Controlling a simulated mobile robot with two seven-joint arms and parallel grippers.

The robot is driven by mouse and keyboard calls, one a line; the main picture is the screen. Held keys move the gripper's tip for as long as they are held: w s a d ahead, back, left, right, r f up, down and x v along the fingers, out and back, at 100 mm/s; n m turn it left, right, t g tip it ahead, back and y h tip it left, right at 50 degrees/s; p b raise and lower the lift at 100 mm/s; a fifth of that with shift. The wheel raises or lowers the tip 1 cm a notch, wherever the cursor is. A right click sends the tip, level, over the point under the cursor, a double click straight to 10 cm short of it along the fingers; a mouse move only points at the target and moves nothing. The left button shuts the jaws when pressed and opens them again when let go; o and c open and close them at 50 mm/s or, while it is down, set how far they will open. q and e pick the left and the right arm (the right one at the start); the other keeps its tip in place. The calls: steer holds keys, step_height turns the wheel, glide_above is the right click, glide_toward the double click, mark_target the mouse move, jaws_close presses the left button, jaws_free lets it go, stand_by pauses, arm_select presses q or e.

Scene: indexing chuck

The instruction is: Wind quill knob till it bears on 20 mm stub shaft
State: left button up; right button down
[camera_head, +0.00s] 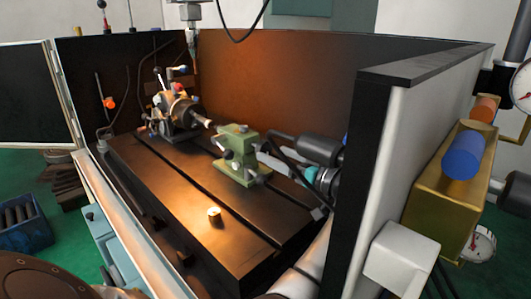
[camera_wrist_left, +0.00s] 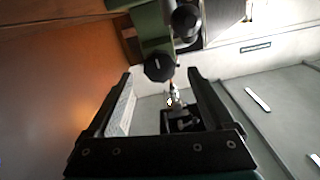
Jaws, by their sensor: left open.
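The green tailstock (camera_head: 237,157) stands on the dark machine table, facing the indexing chuck (camera_head: 180,112). A short bright stub shaft (camera_head: 207,123) sticks out of the chuck towards it. A gap shows between shaft and tailstock; the quill tip is too small to judge. My left gripper (camera_head: 265,149) is at the tailstock's right end, its fingers spread. In the left wrist view the gripper (camera_wrist_left: 160,73) is open, with the black quill knob (camera_wrist_left: 160,68) in line with the gap between its fingertips. Contact with the knob cannot be told. My right gripper is not in view.
The dark slotted table (camera_head: 150,165) has free room in front, apart from a small lit cylinder (camera_head: 214,214). Dark enclosure walls (camera_head: 290,85) stand behind, and a thick panel (camera_head: 375,170) at right. A blue crate (camera_head: 25,222) is on the green floor.

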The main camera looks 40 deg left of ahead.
mark_target(267, 151)
arm_select(q)
steer(key=shift+w+a, duration=0.2)
steer(key=shift+a, duration=2.15)
steer(key=shift+c, duration=0.3)
steer(key=c, duration=1.3)
